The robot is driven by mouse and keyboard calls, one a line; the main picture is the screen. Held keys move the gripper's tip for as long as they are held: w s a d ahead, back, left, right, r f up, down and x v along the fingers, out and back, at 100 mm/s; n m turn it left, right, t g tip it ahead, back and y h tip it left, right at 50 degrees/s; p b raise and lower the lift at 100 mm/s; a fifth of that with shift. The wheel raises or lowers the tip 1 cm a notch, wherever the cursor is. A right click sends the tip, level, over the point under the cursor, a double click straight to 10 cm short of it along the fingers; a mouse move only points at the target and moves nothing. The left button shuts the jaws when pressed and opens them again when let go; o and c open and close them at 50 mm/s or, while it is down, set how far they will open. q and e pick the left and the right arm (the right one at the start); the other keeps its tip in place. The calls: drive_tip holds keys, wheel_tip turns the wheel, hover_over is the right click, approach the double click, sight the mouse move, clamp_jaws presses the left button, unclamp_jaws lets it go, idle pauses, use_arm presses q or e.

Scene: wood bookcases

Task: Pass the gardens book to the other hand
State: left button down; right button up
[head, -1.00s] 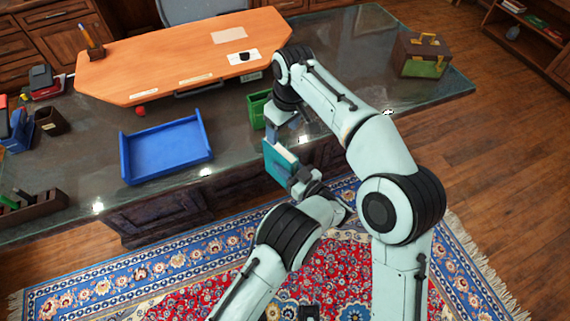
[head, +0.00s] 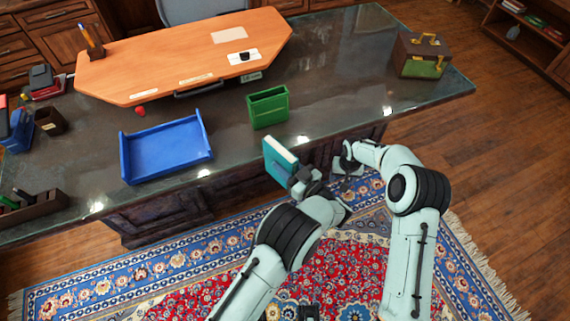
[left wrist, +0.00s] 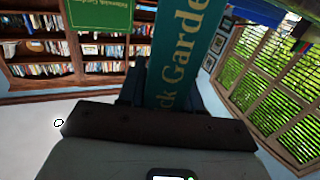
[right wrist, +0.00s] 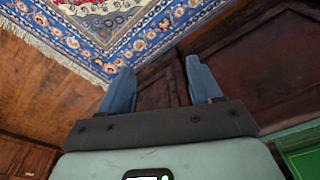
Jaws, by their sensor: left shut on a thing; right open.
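The teal gardens book (head: 277,160) is upright with pale page edges, in front of the desk's near edge. My left gripper (head: 297,180) is shut on its lower end. In the left wrist view the book (left wrist: 185,50) rises between the fingers, with part of its gold title, "ck Garde", showing. My right gripper (head: 345,165) is right of the book and apart from it, low by the desk front. In the right wrist view my right gripper (right wrist: 162,85) has its blue fingers spread, with nothing between them.
A green open-top holder (head: 268,107) stands on the desk behind the book. A blue tray (head: 165,150) lies to its left. A wooden board (head: 180,58) covers the back of the desk. A brown case (head: 420,55) stands at the right end. The desktop between holder and case is clear.

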drive_tip(key=s+a+f+m+y, duration=0.2)
drive_tip(key=s+f, duration=1.1)
drive_tip(key=s+a+g, duration=0.1)
drive_tip(key=s+a, duration=0.3)
drive_tip(key=s, duration=0.8)
drive_tip(key=s+a+g+y, duration=0.1)
drive_tip(key=s+a, duration=0.4)
drive_tip(key=s, duration=0.7)
drive_tip(key=shift+s+a+y, duration=0.3)
drive_tip(key=shift+r, duration=0.1)
